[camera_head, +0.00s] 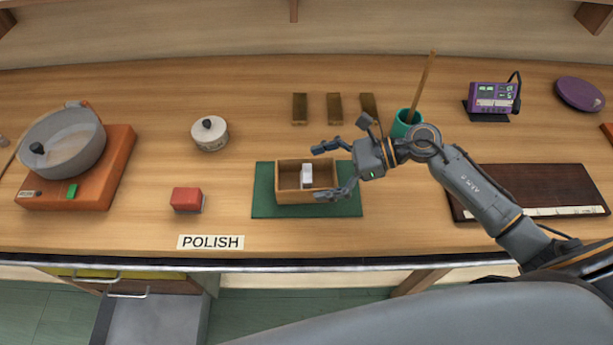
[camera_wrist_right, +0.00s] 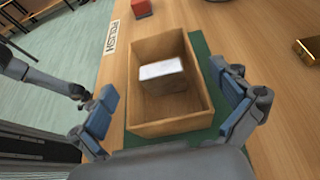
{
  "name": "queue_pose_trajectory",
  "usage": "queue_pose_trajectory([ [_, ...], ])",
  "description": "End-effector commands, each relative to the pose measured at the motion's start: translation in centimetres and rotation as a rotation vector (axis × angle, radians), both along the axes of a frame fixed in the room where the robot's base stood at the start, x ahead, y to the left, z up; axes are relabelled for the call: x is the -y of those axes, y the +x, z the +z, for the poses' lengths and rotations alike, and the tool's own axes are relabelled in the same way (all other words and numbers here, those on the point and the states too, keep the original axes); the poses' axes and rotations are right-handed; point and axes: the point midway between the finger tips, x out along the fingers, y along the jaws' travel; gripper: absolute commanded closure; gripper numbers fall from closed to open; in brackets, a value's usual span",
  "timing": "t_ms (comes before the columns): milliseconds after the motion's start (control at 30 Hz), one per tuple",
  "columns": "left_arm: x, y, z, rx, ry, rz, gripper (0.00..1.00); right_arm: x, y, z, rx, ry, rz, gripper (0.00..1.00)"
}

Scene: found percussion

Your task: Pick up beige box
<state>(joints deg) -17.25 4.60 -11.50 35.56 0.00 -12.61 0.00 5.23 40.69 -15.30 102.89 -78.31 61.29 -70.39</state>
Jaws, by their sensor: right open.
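An open-topped tan wooden box (camera_head: 284,194), the nearest thing to a beige box, sits on a green mat (camera_head: 264,207). A small whitish block (camera_head: 306,175) lies inside it. The box also shows in the right wrist view (camera_wrist_right: 142,62), with the block (camera_wrist_right: 162,70) on its floor. My right gripper (camera_head: 325,172) is open and empty above the box's right part. In the wrist view its two blue-padded fingers stand either side of the box's near end, apart from the block. What seems to be my left gripper (camera_wrist_right: 82,95) shows small at the wrist view's left edge; its jaws are unclear.
A red block (camera_head: 187,199) and a POLISH label (camera_head: 210,242) are left of the mat. Several brass bars (camera_head: 334,108) lie behind the box. A teal cup (camera_head: 400,126) with a stick stands near my right wrist. A dark board (camera_head: 520,184) lies at right.

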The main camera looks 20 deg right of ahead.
Motion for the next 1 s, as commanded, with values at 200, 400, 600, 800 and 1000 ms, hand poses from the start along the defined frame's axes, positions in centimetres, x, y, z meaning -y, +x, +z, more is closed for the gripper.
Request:
queue_pose_trajectory([
  [200,0.0,0.0,1.3,0.001,0.0,0.001,0.8,-2.2,0.6,-0.8,0.0,0.002,0.0,0.0],
  [400,0.0,0.1,1.2,0.001,0.0,0.001,0.8,-2.3,0.7,-1.1,0.001,-0.001,0.0,0.0],
  [600,0.0,0.1,1.2,0.001,0.001,0.001,0.8,-2.3,0.7,-1.1,0.001,-0.001,0.0,0.31],
  [800,0.0,0.1,1.3,0.001,0.001,0.002,0.8,-2.4,0.7,-0.9,0.004,0.002,0.0,0.55],
  [1000,0.0,0.1,1.2,0.001,0.0,0.002,0.8,-2.4,0.7,-0.8,0.004,0.002,0.0,0.55],
])
